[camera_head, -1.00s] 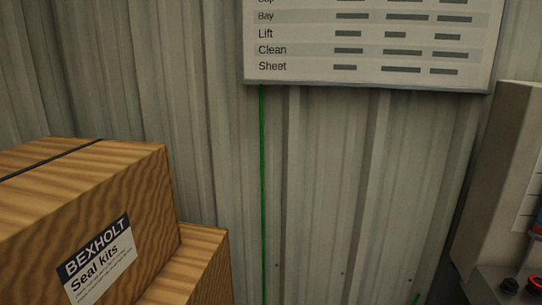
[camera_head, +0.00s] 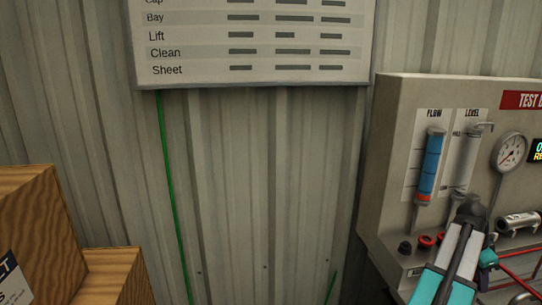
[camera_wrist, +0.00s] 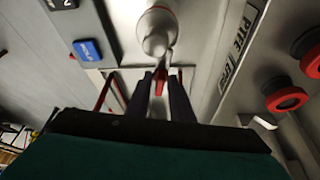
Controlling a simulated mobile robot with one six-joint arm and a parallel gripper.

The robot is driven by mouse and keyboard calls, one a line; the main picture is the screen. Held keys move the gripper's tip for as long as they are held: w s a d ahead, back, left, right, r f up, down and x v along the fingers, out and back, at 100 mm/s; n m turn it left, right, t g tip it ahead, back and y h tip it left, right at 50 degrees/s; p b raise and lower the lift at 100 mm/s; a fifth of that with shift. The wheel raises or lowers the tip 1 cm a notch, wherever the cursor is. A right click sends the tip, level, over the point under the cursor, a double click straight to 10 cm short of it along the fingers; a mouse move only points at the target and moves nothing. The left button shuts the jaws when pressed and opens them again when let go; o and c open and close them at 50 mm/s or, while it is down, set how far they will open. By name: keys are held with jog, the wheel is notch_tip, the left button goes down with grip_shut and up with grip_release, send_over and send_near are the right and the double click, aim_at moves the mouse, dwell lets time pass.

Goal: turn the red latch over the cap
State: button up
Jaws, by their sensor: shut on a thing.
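In the wrist view my gripper (camera_wrist: 161,76) is shut on the red latch (camera_wrist: 160,85), which shows as a small red strip between the two dark fingers. A grey rounded fitting (camera_wrist: 156,40) lies just beyond the fingertips. It may be the cap, but I cannot tell. In the head view my gripper (camera_head: 470,211) is at the front of the test panel, below the level tube. The latch cannot be made out there, as my arm and gripper cover that spot.
The test panel (camera_head: 395,130) carries a blue flow tube (camera_head: 430,165), a level tube (camera_head: 466,160), a round gauge (camera_head: 509,151) and red-ringed knobs (camera_head: 425,242). Red knobs (camera_wrist: 288,98) sit right in the wrist view. Wooden boxes (camera_head: 35,220) stand at left.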

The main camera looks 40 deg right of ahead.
jog(key=shift+n, duration=0.4)
jog(key=shift+n+t+h, duration=0.3)
jog(key=shift+n+t, duration=0.1)
jog(key=shift+n, duration=0.5)
jog(key=o, duration=0.6)
jog(key=shift+r+p, duration=0.1)
jog(key=shift+p, duration=0.25)
jog(key=shift+r+p, duration=2.25)
jog(key=shift+r, duration=1.4)
